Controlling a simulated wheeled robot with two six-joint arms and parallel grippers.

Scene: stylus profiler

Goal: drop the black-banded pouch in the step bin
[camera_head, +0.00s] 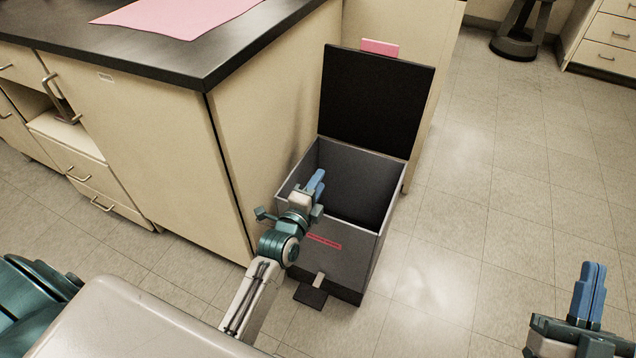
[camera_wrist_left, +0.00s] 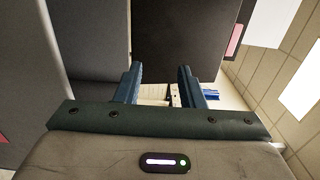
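The step bin (camera_head: 330,265) is a dark grey box beside the bench end. Its black lid (camera_head: 375,100) stands open and upright. A red label is on its front and a pedal (camera_head: 311,293) is at its foot. My left gripper (camera_head: 317,183) is over the front left part of the bin's opening. In the left wrist view its blue fingers (camera_wrist_left: 164,76) are apart, with no pouch visible between them. I cannot make out the black-banded pouch in either view; the visible bin interior is dark. My right gripper (camera_head: 590,285) is at lower right, its fingers together and empty.
The cream bench (camera_head: 170,150) with a black top stands close at the bin's left. A pink sheet (camera_head: 178,12) lies on the top. Floor to the right of the bin is clear. A dark stand base (camera_head: 514,45) and drawers (camera_head: 610,40) are far right.

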